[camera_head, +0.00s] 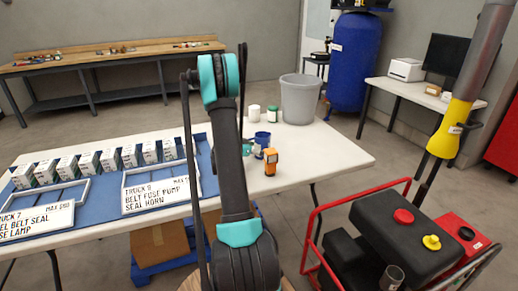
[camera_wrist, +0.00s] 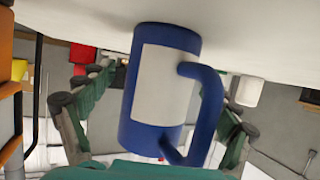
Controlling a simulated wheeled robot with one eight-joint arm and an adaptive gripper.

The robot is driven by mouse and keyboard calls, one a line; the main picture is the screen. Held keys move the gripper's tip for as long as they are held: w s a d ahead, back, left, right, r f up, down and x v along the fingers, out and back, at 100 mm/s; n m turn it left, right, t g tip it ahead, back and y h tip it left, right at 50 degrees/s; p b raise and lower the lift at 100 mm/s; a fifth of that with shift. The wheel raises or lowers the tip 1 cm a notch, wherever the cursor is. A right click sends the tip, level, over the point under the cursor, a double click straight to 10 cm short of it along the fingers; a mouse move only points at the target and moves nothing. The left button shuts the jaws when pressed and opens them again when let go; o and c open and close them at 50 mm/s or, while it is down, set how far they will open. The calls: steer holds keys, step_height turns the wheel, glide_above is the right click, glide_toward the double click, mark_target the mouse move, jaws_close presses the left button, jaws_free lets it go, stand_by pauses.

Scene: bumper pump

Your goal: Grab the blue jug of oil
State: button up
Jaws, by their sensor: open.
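The blue jug (camera_head: 262,138) stands on the white table, to the right of my arm in the head view. In the wrist view the blue jug (camera_wrist: 143,106) is large and central, with a pale label and a blue handle on the right side. My gripper (camera_wrist: 165,100) is open, with one green finger on each side of the jug. I cannot tell whether either finger touches it.
An orange handheld device (camera_head: 270,161) stands just in front of the jug. A grey bin (camera_head: 300,98), a white container (camera_head: 254,112) and a green-labelled jar (camera_head: 273,116) stand behind. Blue trays (camera_head: 110,200) with boxes lie left. A red-framed machine (camera_head: 405,235) stands front right.

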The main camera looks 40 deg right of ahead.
steer(key=shift+c, duration=0.2)
steer(key=c, duration=1.4)
steer(key=shift+r, duration=0.25)
